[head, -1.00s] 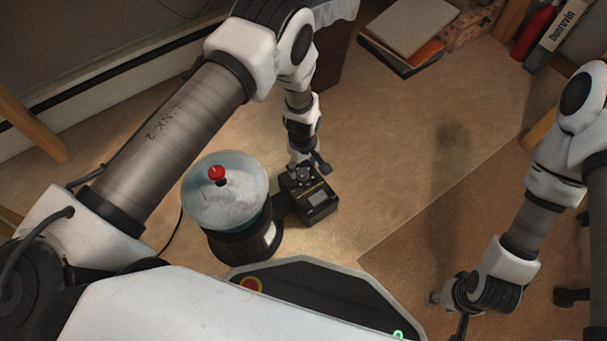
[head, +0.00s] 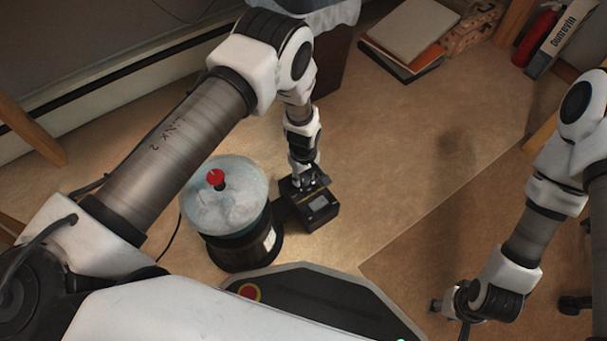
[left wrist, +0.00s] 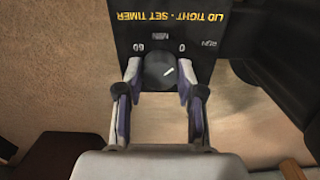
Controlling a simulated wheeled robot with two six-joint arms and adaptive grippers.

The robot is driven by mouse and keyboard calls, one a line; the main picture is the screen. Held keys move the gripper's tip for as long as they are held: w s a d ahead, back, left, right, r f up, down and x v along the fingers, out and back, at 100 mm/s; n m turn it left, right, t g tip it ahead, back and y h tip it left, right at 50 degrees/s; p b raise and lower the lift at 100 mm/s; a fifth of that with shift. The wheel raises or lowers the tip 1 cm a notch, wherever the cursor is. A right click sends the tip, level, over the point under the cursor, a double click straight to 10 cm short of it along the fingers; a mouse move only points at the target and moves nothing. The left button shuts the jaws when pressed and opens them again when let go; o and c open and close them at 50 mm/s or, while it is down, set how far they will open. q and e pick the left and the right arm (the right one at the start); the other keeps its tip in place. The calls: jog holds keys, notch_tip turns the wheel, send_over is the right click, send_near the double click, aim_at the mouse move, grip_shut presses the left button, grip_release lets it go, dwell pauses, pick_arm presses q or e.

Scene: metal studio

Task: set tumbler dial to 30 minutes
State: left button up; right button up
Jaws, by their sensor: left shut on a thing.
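The tumbler (head: 240,250) stands on the floor, a dark round base under a clear lid with a red knob (head: 216,179). Its black control box (head: 318,208) is on its right. In the left wrist view the box's panel (left wrist: 140,20) shows upside-down yellow text, with 60 and 0 marks above the round dark dial (left wrist: 158,76). The dial's white pointer slants up and right, towards the 0 side. My left gripper (left wrist: 158,84) is shut on the dial, a finger on each side; it also shows above the box in the head view (head: 310,180). My right gripper (head: 447,318) is open and empty, partly cut off below.
A dark bin (head: 335,60) stands behind my left arm. Books (head: 405,40) lie on the floor at the back. A red bottle-like object (head: 536,38) and a white box (head: 562,38) are at the far right. The floor right of the control box is clear.

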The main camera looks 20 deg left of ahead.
pick_arm(q)
jog(key=m+p, duration=0.2)
jog(key=m, duration=0.1)
jog(key=shift+r, duration=0.15)
jog(key=m+p, duration=0.2)
jog(key=m, duration=0.1)
jog(key=shift+m, duration=0.4)
jog(key=m+p, duration=0.3)
jog(key=m, duration=0.3)
jog(key=m+p, duration=0.1)
jog(key=m, duration=0.5)
jog(key=shift+m+p, duration=0.3)
jog(key=shift+p, duration=0.05)
jog(key=m, duration=0.3)
jog(key=shift+m+p, duration=0.3)
jog(key=shift+m, duration=1.6)
